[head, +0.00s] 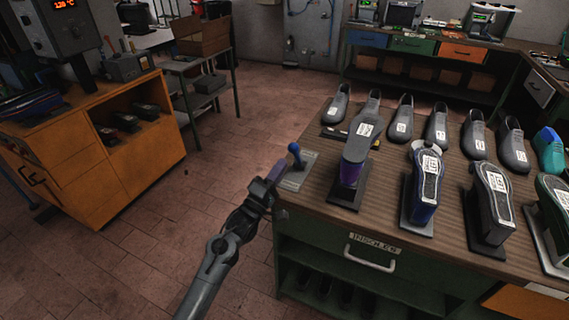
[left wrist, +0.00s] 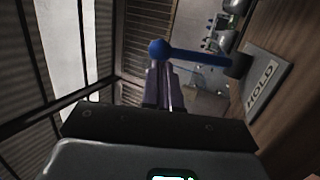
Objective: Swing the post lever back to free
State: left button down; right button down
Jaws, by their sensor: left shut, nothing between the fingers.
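The post lever (head: 295,155) has a blue ball knob and stands on a grey plate (head: 297,176) at the left end of the workbench. In the left wrist view the blue lever (left wrist: 205,56) runs from its ball at the left to a dark pivot at the right. The plate beside it there (left wrist: 264,85) reads HOLD; I see no free mark. My left gripper (head: 279,169) is shut and empty, just left of the knob. In the left wrist view its fingertips (left wrist: 163,68) are close by the ball; I cannot tell if they touch. My right gripper is out of view.
The wooden workbench (head: 390,210) carries a shoe form on a dark stand (head: 350,170) right of the lever, with several more shoes beyond. An orange cabinet (head: 120,175) stands at the left. Bare tiled floor (head: 235,120) lies between.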

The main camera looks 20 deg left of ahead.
aim_at(297, 155)
pick_arm(q)
jog(key=shift+x, duration=1.4)
